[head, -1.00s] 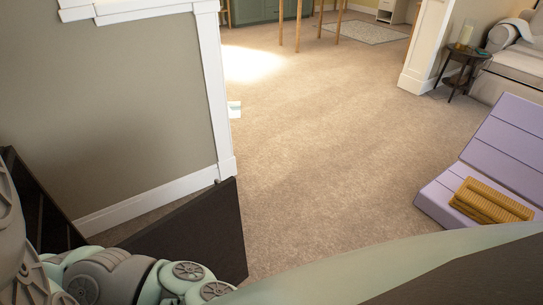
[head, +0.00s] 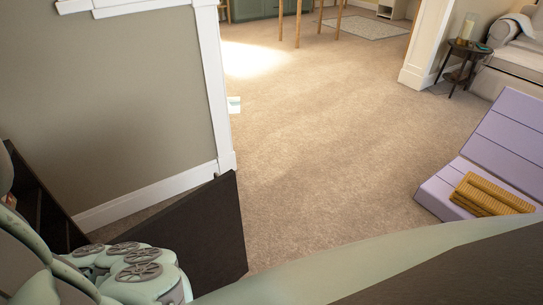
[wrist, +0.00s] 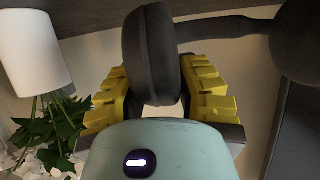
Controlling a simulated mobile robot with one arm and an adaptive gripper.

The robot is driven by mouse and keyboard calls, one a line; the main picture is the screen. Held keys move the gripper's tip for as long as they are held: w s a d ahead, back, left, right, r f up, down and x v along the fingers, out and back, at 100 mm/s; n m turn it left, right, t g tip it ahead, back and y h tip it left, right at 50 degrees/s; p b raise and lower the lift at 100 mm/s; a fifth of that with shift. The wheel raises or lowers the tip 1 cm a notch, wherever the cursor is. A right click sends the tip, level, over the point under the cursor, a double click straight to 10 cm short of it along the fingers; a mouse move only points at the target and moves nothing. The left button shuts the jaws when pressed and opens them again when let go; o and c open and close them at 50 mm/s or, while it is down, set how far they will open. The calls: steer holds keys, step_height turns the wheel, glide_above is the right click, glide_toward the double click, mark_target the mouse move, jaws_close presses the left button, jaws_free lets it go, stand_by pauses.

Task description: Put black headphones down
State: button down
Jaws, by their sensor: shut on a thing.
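The black headphones (wrist: 152,55) are in the wrist view, with one ear cup upright between the yellow fingers of my gripper (wrist: 158,95). The fingers are shut on that ear cup. The headband (wrist: 225,28) runs to the right, and the other ear cup (wrist: 300,40) is at the upper right edge. I cannot tell whether the headphones touch a surface.
In the wrist view a white pot (wrist: 35,50) with a green plant (wrist: 50,135) is at the left. In the head view a dark panel (head: 195,235) stands by the wall. A lilac folding mat (head: 500,150) with a mustard towel (head: 490,195) lies at the right. The carpet (head: 330,150) between is open.

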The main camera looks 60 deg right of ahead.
steer(key=shift+w+a, duration=0.3)
steer(key=shift+a, duration=0.55)
steer(key=shift+a+f, duration=0.15)
steer(key=shift+f, duration=0.05)
step_height(320, 180, down, 3)
steer(key=shift+f+b, duration=0.2)
steer(key=shift+b, duration=0.25)
steer(key=c, duration=0.8)
jaws_free()
steer(key=shift+w, duration=0.1)
steer(key=shift+r, duration=0.1)
